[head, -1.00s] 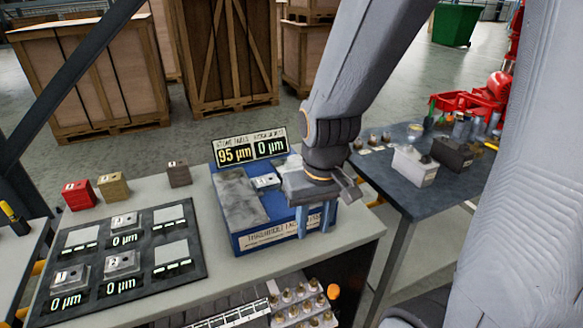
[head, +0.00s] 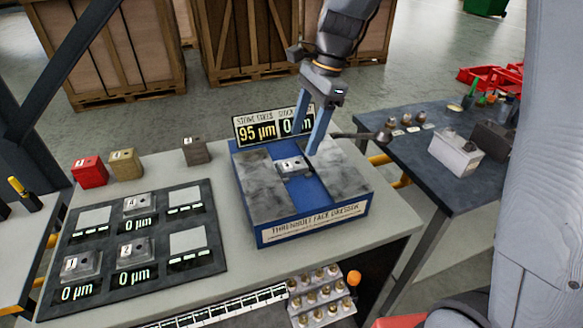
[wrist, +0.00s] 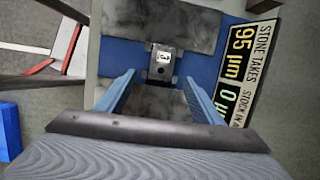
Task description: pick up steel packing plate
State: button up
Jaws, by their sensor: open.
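A small grey steel packing plate (head: 292,166) marked 3 sits in the blue channel of the thrust face dresser (head: 315,232), between its two grey stone slabs. It also shows in the wrist view (wrist: 163,62), ahead of the fingertips. My gripper (head: 305,154) is open and empty, with its blue fingers pointing down close above and behind the plate. In the wrist view the fingers (wrist: 160,77) stand apart, one on each side of the plate's line. I cannot tell the exact height gap. Similar plates (head: 138,205) marked 1, 2 and 4 lie on a black mat (head: 155,232).
A display sign (head: 258,128) reading 95 µm stands just behind the dresser. Red (head: 90,171), tan (head: 126,164) and brown (head: 195,151) blocks sit at the bench's back edge. A dark side table (head: 440,185) with a white box (head: 455,156) stands at right.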

aim_at(292, 164)
jog(key=shift+w+a+f, duration=0.1)
jog(key=shift+w+a, duration=0.05)
jog(key=shift+a, duration=0.15)
jog(key=shift+a+f, duration=0.1)
jog(key=shift+f, duration=0.25)
jog(key=shift+p+x, duration=1.25)
jog(key=shift+x, duration=2.1)
jog(key=shift+a, duration=0.1)
jog(key=shift+r, duration=0.1)
grip_shut()
notch_tip(292, 164, up, 10)
jog(key=b, duration=0.2)
